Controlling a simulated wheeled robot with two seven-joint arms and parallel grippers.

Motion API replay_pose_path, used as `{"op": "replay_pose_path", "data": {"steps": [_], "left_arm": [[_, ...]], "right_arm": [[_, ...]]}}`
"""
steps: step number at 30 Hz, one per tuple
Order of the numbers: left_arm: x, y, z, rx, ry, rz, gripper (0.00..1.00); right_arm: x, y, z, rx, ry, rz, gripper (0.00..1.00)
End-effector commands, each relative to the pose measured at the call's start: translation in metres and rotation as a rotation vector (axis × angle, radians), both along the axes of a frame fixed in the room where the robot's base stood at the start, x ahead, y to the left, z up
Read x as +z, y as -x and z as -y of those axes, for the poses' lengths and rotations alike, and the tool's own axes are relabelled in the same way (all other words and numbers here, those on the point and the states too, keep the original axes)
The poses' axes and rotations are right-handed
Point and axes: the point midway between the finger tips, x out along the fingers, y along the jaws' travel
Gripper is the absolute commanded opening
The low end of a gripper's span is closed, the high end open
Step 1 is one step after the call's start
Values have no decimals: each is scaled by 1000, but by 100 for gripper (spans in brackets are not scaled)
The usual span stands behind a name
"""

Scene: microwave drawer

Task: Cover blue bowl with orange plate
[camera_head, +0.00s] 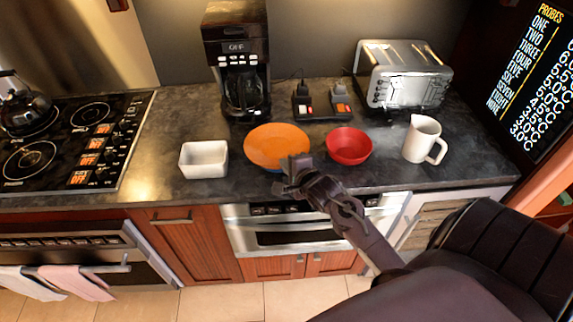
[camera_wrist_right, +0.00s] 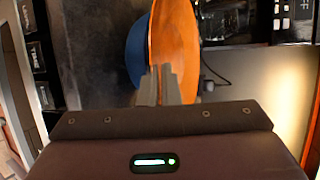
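The orange plate (camera_head: 276,144) is over the blue bowl on the counter. In the right wrist view the plate (camera_wrist_right: 175,35) shows at a steep angle, with the blue bowl (camera_wrist_right: 137,50) right against its underside. In the head view the plate hides almost all of the bowl. My right gripper (camera_head: 291,176) is at the plate's front edge. Its two fingers (camera_wrist_right: 162,84) are close together at the rim, one on the bowl side and one on the plate's upper side, and appear shut on the plate. My left gripper is not in view.
A red bowl (camera_head: 349,147) stands close right of the plate, and a white mug (camera_head: 422,139) farther right. A white square dish (camera_head: 203,160) stands left. A coffee maker (camera_head: 238,60), a black device (camera_head: 322,108) and a toaster (camera_head: 403,75) stand behind. A stove (camera_head: 70,140) is far left.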

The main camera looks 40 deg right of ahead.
Motion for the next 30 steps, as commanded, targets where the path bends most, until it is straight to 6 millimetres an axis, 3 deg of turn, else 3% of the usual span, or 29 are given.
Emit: {"op": "replay_pose_path", "data": {"steps": [16, 22, 30], "left_arm": [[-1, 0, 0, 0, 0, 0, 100], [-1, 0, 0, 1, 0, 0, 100], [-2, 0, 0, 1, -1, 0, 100]], "right_arm": [[-4, -1, 0, -1, 0, 3, 0], [-4, 0, 0, -1, -1, 2, 28], [-7, 1, 0, 0, -1, -3, 29]]}}
